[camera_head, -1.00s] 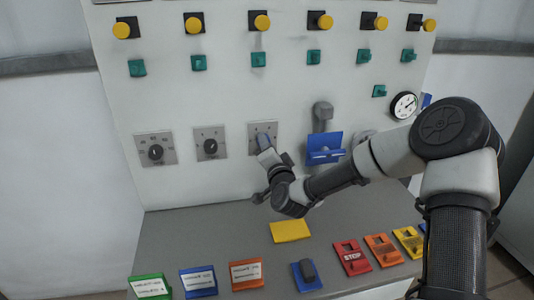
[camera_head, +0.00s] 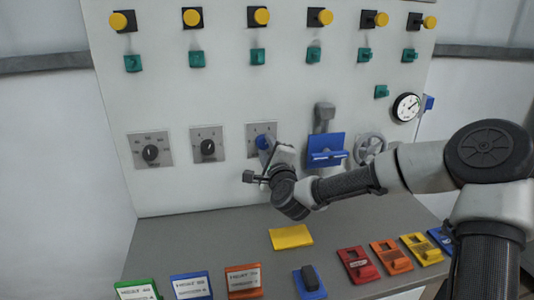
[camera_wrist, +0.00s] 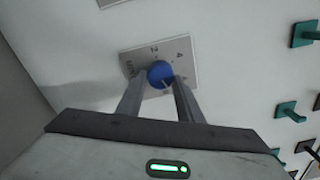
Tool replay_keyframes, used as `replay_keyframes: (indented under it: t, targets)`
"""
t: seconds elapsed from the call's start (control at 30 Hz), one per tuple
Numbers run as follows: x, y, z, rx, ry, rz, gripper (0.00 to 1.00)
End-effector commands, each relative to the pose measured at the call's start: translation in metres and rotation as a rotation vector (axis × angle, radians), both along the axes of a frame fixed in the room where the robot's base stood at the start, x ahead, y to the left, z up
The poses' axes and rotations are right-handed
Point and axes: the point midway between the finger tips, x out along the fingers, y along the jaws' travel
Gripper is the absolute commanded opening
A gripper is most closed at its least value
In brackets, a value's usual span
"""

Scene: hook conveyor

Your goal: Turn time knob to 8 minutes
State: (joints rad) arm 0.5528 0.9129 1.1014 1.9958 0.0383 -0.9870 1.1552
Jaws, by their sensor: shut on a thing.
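The time knob (camera_wrist: 160,73) is a round blue dial on a light grey rectangular plate (camera_wrist: 131,64) on the panel. In the wrist view a pale pointer line on the knob faces the lower right. The figures 2 and 4 show on the plate; other marks are unclear or hidden by the fingers. My gripper (camera_wrist: 160,79) is shut on the knob, one finger on each side. In the head view the blue knob (camera_head: 262,142) is partly covered by my gripper (camera_head: 266,146), and its scale cannot be read.
Two similar plates with black knobs (camera_head: 151,153) (camera_head: 208,147) sit to the left. A blue bracket (camera_head: 325,150) and a grey handwheel (camera_head: 369,148) are close on the right. Below, the grey desk holds a yellow plate (camera_head: 290,237) and several coloured switches and labels.

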Motion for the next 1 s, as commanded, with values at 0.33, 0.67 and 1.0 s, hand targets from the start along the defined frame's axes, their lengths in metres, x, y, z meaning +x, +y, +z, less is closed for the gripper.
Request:
replay_keyframes:
  t: [0.33, 0.67, 1.0]
  targets:
    - [0.0003, 0.0000, -0.0026, 0.255, 0.072, -0.002, 0.11]
    - [0.0001, 0.0008, -0.0021, 0.374, 0.107, 0.000, 0.11]
    - [-0.0001, 0.0010, -0.0014, 0.398, 0.114, 0.000, 0.11]
